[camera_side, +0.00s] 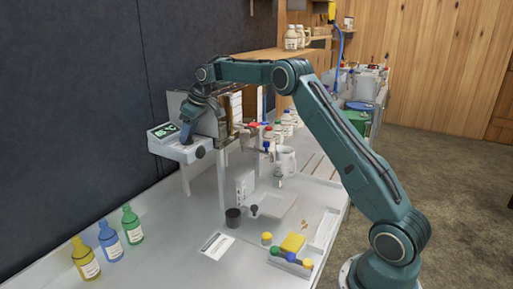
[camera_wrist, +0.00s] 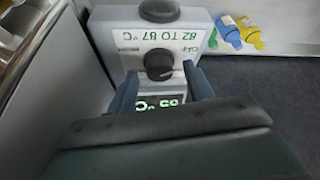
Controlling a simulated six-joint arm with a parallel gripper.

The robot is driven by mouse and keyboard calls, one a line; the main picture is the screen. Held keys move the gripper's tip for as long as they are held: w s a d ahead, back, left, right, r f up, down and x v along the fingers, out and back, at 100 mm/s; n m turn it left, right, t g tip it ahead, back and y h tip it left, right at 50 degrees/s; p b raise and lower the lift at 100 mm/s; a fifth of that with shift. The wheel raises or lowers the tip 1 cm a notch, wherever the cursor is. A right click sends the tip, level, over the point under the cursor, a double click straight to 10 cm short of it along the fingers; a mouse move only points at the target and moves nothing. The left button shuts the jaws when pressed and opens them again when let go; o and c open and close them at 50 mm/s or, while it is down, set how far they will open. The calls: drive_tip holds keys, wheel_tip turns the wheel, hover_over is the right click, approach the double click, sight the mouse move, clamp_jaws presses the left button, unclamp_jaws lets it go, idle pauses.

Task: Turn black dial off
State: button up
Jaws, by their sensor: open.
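The black dial (camera_wrist: 159,66) sits on the face of a light grey control box (camera_wrist: 110,25) in the wrist view. Labels on the box read "OFF" and "82 TO 87 °C", upside down here, and a green-lit display (camera_wrist: 160,101) shows below the dial. My gripper (camera_wrist: 160,85) is open, with one finger on each side of the dial and display; I cannot tell whether either touches the dial. In the side view the control box (camera_side: 180,150) stands at the left end of the evaporator, with my gripper (camera_side: 190,135) at it. A dark round knob shows on its front.
Blue (camera_side: 109,240), green (camera_side: 131,223) and yellow (camera_side: 84,257) bottles stand on the counter at left. Several capped bottles stand behind the evaporator. The counter below the box is clear.

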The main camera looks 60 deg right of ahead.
drive_tip(key=v, duration=1.1)
drive_tip(key=shift+s+r, duration=0.2)
drive_tip(key=shift+r, duration=0.05)
idle(0.3)
drive_tip(key=s+a+r+m+t, duration=0.1)
drive_tip(key=s+a+r, duration=0.3)
drive_tip(key=s+a, duration=0.45)
drive_tip(key=s+a+r+m, duration=0.1)
drive_tip(key=s+a+r, duration=0.3)
drive_tip(key=s+a, duration=0.45)
drive_tip(key=s+f, duration=0.6)
drive_tip(key=s, duration=0.6)
drive_tip(key=s+f+m+h, duration=0.1)
drive_tip(key=s+f, duration=0.5)
drive_tip(key=s, duration=0.6)
drive_tip(key=shift+s+a, duration=0.25)
